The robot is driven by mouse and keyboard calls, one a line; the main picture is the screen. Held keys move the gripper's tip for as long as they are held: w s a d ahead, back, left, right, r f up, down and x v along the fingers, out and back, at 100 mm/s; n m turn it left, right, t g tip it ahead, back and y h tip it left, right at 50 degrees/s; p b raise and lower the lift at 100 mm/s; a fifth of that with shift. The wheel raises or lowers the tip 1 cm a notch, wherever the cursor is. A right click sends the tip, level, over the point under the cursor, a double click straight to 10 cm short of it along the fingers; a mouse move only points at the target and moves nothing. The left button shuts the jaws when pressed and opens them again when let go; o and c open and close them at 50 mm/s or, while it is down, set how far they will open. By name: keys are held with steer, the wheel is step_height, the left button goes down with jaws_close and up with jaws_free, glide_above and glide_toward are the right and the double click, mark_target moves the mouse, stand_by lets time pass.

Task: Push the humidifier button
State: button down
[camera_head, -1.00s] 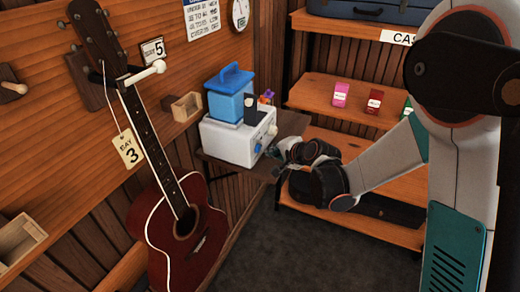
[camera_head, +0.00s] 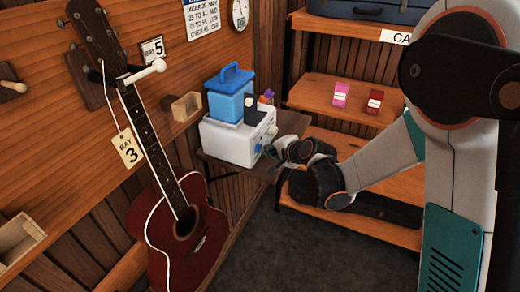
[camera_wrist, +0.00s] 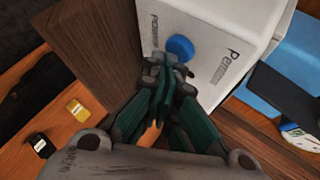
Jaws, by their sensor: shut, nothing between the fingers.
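The humidifier (camera_head: 228,140) is a white box with a blue, handled tank (camera_head: 230,95) on top, standing on a small wooden shelf. Its front face also shows in the wrist view (camera_wrist: 215,85), with a round blue button (camera_wrist: 180,47) and printed lettering on either side that is hard to read. My gripper (camera_head: 271,152) is shut and empty, just in front of that face. In the wrist view its fingertips (camera_wrist: 168,66) lie just below the blue button and overlap its lower edge. I cannot tell whether they touch it.
The wooden shelf (camera_head: 225,165) edge lies under the humidifier. A red guitar (camera_head: 175,235) hangs to the left. Shelves at the back hold a pink box (camera_head: 341,94) and a red box (camera_head: 374,101). Dark open floor (camera_head: 300,255) lies in front.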

steer(key=shift+w+a, duration=0.1)
steer(key=shift+a, duration=0.2)
steer(key=shift+d, duration=0.1)
stand_by(0.3)
steer(key=shift+s+d, duration=0.35)
steer(key=shift+d, duration=0.45)
steer(key=s+d+b, duration=0.1)
steer(key=s+d, duration=0.1)
steer(key=d, duration=0.3)
steer(key=shift+d, duration=0.35)
stand_by(1.2)
